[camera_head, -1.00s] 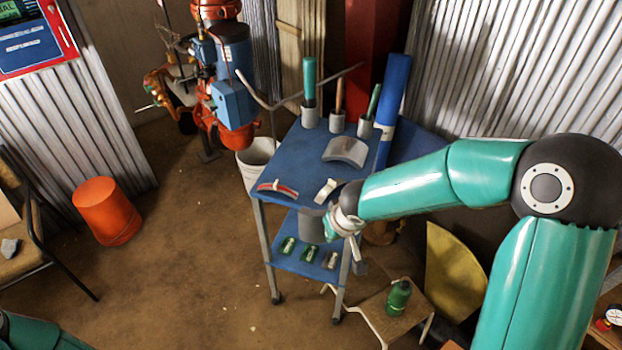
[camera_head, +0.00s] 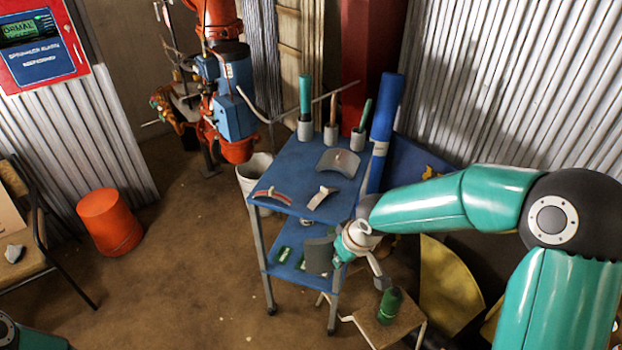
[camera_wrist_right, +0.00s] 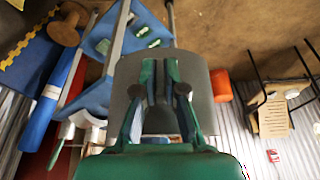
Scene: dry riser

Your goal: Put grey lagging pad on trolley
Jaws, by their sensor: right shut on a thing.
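A grey, slightly curved pad (camera_head: 319,256) is held in my right gripper (camera_head: 338,258) at the front right of the blue trolley (camera_head: 297,160). In the head view the pad hangs below the level of the top shelf and covers part of the lower shelf (camera_head: 282,278). In the right wrist view the pad (camera_wrist_right: 205,84) spans across behind the fingers of my right gripper (camera_wrist_right: 165,92), which are shut on it. From the head view I cannot tell whether the pad touches the trolley. My left gripper is out of view.
The top shelf carries a lighter grey curved piece (camera_head: 338,161), a red-edged strip (camera_head: 272,195), a pale strip (camera_head: 322,197) and cups with rolls at the back. A blue roll (camera_head: 386,120) stands behind. A stool with a green bottle (camera_head: 389,305) is at the right.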

